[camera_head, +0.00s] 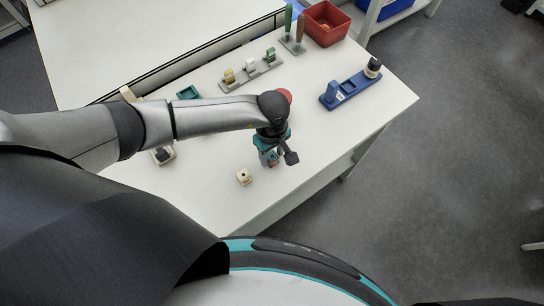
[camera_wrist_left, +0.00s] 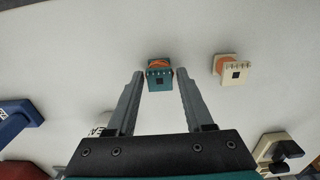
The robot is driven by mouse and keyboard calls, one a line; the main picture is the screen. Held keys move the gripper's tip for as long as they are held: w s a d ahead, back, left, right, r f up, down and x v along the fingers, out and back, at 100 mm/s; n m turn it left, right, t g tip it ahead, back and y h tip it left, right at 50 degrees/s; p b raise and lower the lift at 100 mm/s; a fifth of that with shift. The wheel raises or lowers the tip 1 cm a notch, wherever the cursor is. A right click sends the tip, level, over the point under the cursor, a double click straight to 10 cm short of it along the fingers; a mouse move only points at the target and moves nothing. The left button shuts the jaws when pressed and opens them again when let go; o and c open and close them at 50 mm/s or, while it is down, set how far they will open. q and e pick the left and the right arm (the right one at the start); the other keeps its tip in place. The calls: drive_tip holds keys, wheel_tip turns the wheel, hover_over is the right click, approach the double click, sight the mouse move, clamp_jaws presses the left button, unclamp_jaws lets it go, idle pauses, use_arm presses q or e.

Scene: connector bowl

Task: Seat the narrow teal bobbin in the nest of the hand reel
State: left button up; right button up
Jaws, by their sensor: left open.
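The narrow teal bobbin (camera_wrist_left: 160,80), with orange winding and a small dark square hole, stands on the white table. My left gripper (camera_wrist_left: 160,73) is open, its fingertips on either side of the bobbin with a small gap at each side. In the head view the gripper (camera_head: 278,158) points down near the table's front edge and partly covers the bobbin (camera_head: 272,158). The blue device (camera_head: 348,89), which looks like the hand reel, lies farther right with an upright block, a recess and a black-topped knob; its nest appears empty. My right gripper is out of view.
A cream bobbin (camera_wrist_left: 234,72) stands close beside the teal one. A cream item with a black part (camera_head: 163,155) lies left. A grey rack with small coloured items (camera_head: 251,72), a teal tray (camera_head: 188,92) and a red bin (camera_head: 326,23) are farther back. Table between gripper and blue device looks clear.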

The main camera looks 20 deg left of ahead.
use_arm(q)
drive_tip(key=shift+f, duration=0.15)
clamp_jaws()
idle(0.4)
